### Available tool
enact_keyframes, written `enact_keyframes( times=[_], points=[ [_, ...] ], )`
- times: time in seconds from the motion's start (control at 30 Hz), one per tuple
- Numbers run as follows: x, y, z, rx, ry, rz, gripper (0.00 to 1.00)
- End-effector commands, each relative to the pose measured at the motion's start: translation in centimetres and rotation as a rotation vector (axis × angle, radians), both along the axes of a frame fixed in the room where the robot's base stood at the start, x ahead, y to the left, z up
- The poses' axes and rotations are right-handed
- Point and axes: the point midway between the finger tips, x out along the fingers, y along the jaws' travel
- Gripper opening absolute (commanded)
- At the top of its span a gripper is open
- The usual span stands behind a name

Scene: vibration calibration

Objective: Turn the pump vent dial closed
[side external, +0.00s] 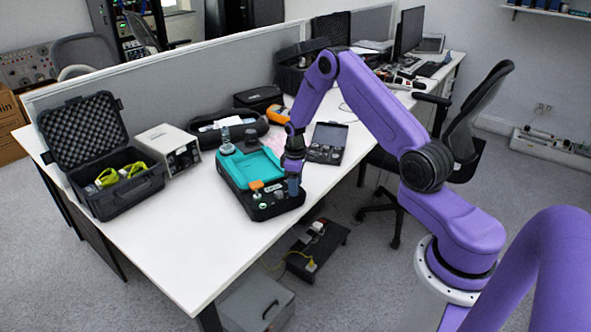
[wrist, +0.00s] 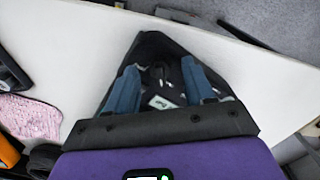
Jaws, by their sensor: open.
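The pump unit (side external: 258,163) has a black case with a teal area and lies on the white table. Its black front panel carries an orange-topped part (side external: 257,185) and small fittings. My gripper (side external: 292,188) points down over the right part of this panel. In the wrist view my gripper (wrist: 160,70) has its two blue fingers spread apart above the dark panel. Small dark and light fittings and a pale label (wrist: 162,103) show between them. I cannot tell which fitting is the vent dial, nor whether a finger touches it.
An open black case (side external: 120,185) with yellow-green items and a white box (side external: 168,148) stand to the left. A dark flat case (side external: 327,142) lies to the right, and a pink sheet (wrist: 30,115) lies nearby. The table's front left (side external: 185,240) is clear.

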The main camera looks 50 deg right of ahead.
Motion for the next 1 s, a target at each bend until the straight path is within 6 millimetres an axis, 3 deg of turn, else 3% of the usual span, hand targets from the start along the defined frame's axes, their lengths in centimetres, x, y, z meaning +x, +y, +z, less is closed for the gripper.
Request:
enact_keyframes(
  times=[0.17, 0.7, 1.0],
  points=[
    [0.1, 0.0, 2.3, -0.001, -0.005, 0.000, 0.53],
    [0.1, 0.0, 13.4, -0.002, -0.004, 0.000, 0.53],
    [0.0, 0.0, 16.7, 0.000, 0.000, 0.001, 0.53]
  ],
)
